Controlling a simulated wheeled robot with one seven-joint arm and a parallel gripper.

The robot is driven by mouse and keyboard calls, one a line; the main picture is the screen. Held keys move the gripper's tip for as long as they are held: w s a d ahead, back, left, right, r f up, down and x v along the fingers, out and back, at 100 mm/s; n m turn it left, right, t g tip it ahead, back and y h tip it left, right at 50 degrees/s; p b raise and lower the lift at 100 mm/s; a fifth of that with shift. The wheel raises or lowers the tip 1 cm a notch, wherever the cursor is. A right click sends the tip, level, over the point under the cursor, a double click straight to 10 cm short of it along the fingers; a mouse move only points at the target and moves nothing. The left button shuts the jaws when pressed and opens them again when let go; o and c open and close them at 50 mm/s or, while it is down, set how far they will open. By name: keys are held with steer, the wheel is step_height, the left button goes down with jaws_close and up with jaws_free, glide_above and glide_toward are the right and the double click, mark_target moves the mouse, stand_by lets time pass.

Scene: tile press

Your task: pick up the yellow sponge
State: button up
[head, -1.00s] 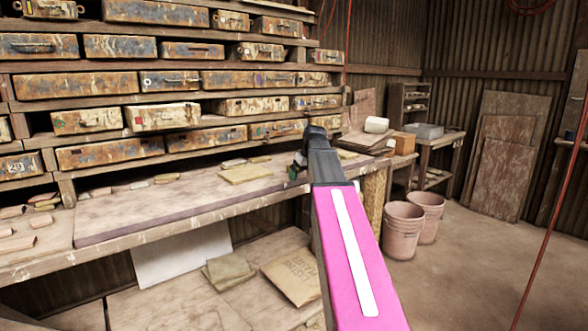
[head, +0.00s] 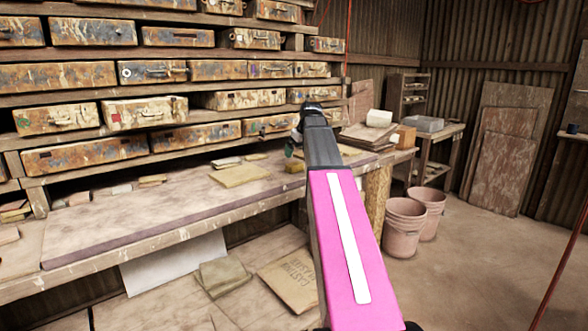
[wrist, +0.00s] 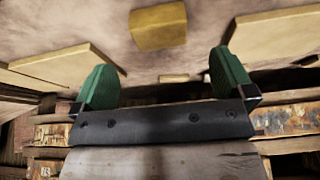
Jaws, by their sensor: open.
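The yellow sponge (wrist: 158,27) is a small block lying on the bench top, ahead of the fingertips and roughly between them in the wrist view. In the head view a small dull yellow block that looks like it (head: 295,167) shows just below the end of my arm. My gripper (wrist: 163,68) has two green fingers set wide apart with nothing between them. It is apart from the sponge. In the head view my gripper (head: 291,146) is small and mostly hidden behind my arm.
The workbench (head: 150,207) runs along the shelves of worn drawers (head: 145,112). Flat tan slabs (head: 240,175) lie on it near the sponge, and small pieces (head: 115,189) lie farther left. Pink buckets (head: 404,228) stand on the floor at right. The middle floor is clear.

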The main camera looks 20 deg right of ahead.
mark_target(295, 164)
steer(key=x, duration=0.7)
steer(key=shift+f, duration=0.2)
steer(key=c, duration=0.9)
